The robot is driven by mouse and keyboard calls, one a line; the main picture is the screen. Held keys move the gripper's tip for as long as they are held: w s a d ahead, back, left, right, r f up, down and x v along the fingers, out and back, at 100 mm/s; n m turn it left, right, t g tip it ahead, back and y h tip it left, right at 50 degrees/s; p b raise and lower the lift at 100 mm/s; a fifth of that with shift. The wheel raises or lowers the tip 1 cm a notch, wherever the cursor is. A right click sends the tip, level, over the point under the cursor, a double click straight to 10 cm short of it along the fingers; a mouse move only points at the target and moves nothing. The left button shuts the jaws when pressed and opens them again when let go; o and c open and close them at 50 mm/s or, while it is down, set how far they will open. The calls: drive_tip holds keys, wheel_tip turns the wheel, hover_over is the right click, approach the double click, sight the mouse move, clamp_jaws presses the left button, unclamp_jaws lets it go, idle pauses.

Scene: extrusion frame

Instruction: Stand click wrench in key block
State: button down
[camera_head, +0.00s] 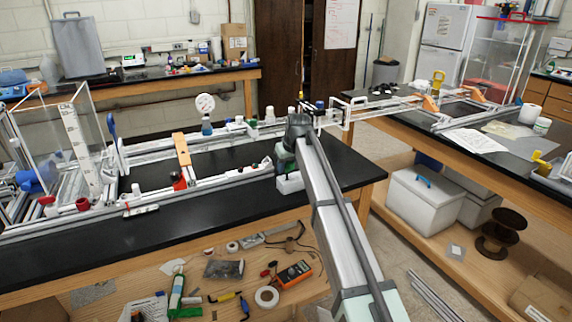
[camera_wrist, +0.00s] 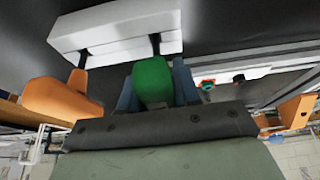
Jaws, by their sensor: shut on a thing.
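My gripper (camera_wrist: 157,88) is shut on the green handle of a tool, taken as the click wrench (camera_wrist: 152,80), between its two blue fingers. A short dark shaft runs from the handle toward the white key block (camera_wrist: 125,38). I cannot tell whether the shaft's end is inside the block or only in front of it. An orange-handled tool (camera_wrist: 60,100) has its dark shaft at the block's other end. In the head view the key block (camera_head: 290,183) is at the black bench's front edge, just below my gripper (camera_head: 285,160). My arm hides much there.
Aluminium rails with an orange bracket (camera_head: 182,150) lie left of the block. A gauge (camera_head: 206,104) and small bottles stand behind. The black bench (camera_head: 345,165) is clear to the right of my arm. A lower shelf holds an orange meter (camera_head: 293,274) and tape.

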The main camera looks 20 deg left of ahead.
drive_tip(key=shift+f, duration=0.1)
drive_tip(key=c, duration=0.7)
unclamp_jaws()
